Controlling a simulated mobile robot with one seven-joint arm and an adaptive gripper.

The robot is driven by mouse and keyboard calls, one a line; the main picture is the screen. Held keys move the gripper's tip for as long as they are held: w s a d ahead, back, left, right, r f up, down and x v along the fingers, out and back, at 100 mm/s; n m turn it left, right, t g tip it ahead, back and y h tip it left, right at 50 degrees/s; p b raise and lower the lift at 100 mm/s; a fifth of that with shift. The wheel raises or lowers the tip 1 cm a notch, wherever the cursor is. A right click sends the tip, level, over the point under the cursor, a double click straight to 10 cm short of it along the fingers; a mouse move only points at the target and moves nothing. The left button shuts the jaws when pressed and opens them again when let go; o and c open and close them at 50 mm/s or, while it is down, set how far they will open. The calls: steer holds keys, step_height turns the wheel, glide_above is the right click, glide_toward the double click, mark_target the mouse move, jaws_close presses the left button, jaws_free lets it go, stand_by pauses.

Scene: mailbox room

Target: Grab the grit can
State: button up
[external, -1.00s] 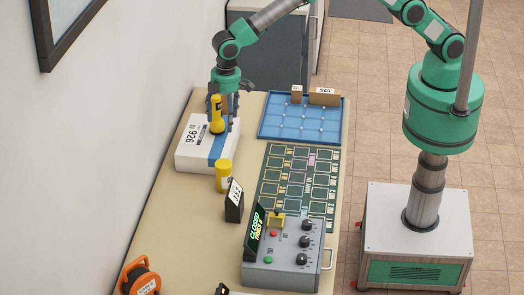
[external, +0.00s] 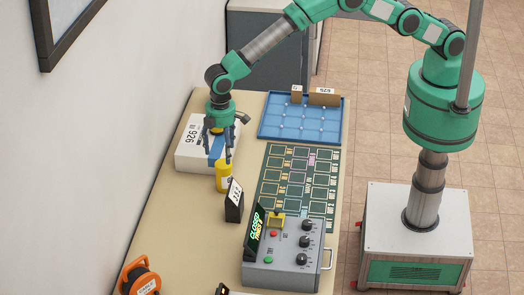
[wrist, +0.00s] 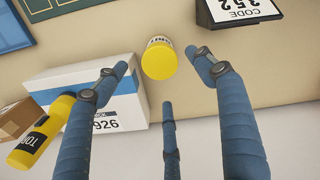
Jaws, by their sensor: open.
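The grit can, a short yellow cylinder (external: 223,178), stands upright on the table just in front of the white box. In the wrist view the yellow can (wrist: 158,60) shows its lid and part of a white label, too small to read. My gripper (external: 218,156) is open and empty, with its fingers pointing down above and just behind the can. In the wrist view the can lies between the outer dark blue fingertips of the gripper (wrist: 163,72), with no clear contact.
A yellow torch (wrist: 42,128) is by the white box marked 926 (external: 186,155). A black code sign (external: 234,207) stands close in front of the can. A control box (external: 282,268), a blue tray (external: 268,128) and an orange reel (external: 138,276) are around.

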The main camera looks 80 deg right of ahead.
mark_target(223, 163)
steer(key=shift+f, duration=4.15)
steer(key=shift+f, duration=0.1)
steer(key=shift+s+f+p, duration=0.1)
steer(key=shift+f+p, duration=0.5)
steer(key=shift+f, duration=1.95)
steer(key=shift+r, duration=0.1)
steer(key=c, duration=1.7)
steer(key=shift+r, duration=0.15)
steer(key=shift+r, duration=1.6)
steer(key=s+d, duration=0.2)
steer(key=s, duration=0.2)
steer(key=s+d+r+b, duration=0.1)
steer(key=s+d, duration=0.2)
steer(key=s, duration=0.2)
steer(key=s+d, duration=0.3)
steer(key=s, duration=0.1)
steer(key=shift+s+d+r+b, duration=0.1)
steer(key=shift+s+r+b, duration=0.15)
steer(key=shift+s+b, duration=0.1)
